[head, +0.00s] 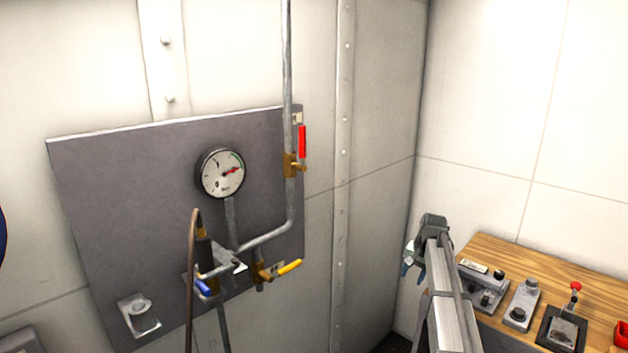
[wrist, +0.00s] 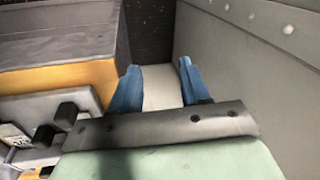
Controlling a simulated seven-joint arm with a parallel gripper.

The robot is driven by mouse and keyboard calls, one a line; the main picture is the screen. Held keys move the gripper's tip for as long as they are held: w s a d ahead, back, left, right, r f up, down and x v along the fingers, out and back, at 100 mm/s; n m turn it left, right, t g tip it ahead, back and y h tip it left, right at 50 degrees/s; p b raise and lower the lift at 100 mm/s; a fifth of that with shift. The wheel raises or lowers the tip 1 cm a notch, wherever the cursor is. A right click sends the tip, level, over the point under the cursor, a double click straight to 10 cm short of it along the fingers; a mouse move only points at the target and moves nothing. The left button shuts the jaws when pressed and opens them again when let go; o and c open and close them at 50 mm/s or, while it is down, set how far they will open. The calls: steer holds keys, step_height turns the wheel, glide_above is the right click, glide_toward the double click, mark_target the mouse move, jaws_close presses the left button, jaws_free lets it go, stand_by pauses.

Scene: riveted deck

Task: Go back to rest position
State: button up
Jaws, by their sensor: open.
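My gripper (head: 408,262) is at the end of my arm, to the left of the wooden bench in the head view. In the wrist view its two blue fingers (wrist: 158,90) stand apart with nothing between them. They point down past the bench's edge toward a dark floor. The gripper is apart from the wall panel and its valves.
A grey panel (head: 120,190) on the left wall carries a gauge (head: 220,172), pipes, and red (head: 302,141), yellow (head: 289,267) and blue (head: 202,287) valve handles. The wooden bench (head: 520,262) at right holds several switch boxes and a red-knobbed lever (head: 575,289).

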steer(key=s+a+f+n+g, duration=0.1)
steer(key=s+a+f, duration=0.3)
steer(key=s+f, duration=0.5)
steer(key=s+a+f+n+g, duration=0.15)
steer(key=s+a+f, duration=0.35)
steer(key=f, duration=0.7)
steer(key=s+a+f+g, duration=0.2)
steer(key=s+a+f, duration=0.1)
steer(key=s+f, duration=0.65)
steer(key=s+a+f+n+g, duration=0.1)
steer(key=s+f, duration=0.4)
steer(key=s, duration=0.7)
steer(key=s+a+f+n+g, duration=0.1)
steer(key=s+f, duration=0.4)
steer(key=s, duration=0.7)
steer(key=s+a+f+n+g+h, duration=0.1)
steer(key=s+f, duration=0.4)
steer(key=s, duration=0.7)
steer(key=shift+s+f+n+g, duration=0.35)
steer(key=shift+n+g, duration=0.3)
